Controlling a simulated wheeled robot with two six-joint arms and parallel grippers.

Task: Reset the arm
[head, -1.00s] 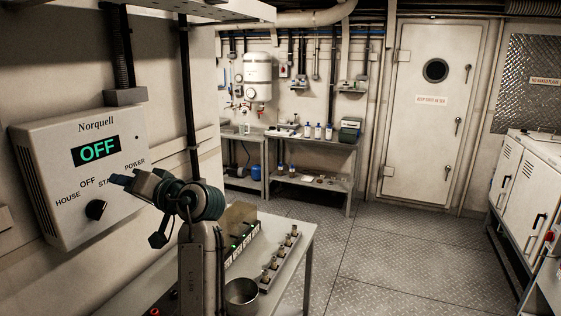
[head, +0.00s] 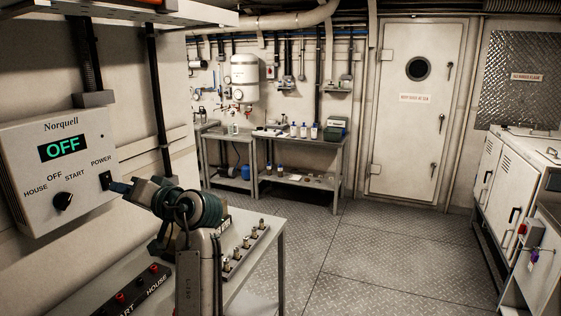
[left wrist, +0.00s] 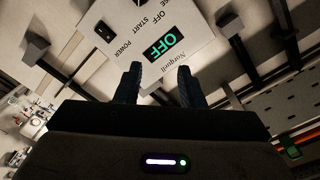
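A white Norquell control box (head: 30,150) is on the left wall with a green "OFF" display (head: 64,148). Its round black knob (head: 63,201) sits under HOUSE, OFF and START labels. A black POWER switch (head: 105,180) is at its right side. My left gripper (head: 118,187) is just right of and below that switch, and I cannot tell if it touches the box. In the left wrist view, my left gripper (left wrist: 158,80) has two dark fingers apart with nothing between them. The display (left wrist: 164,46) and switch (left wrist: 105,31) show beyond them. My right gripper is out of view.
Below my left arm, a bench (head: 272,240) holds a rack of small fittings (head: 245,245) and a dark START/HOUSE strip with red knobs (head: 135,290). White cabinets (head: 500,185) stand at right. The middle floor (head: 370,250) is clear.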

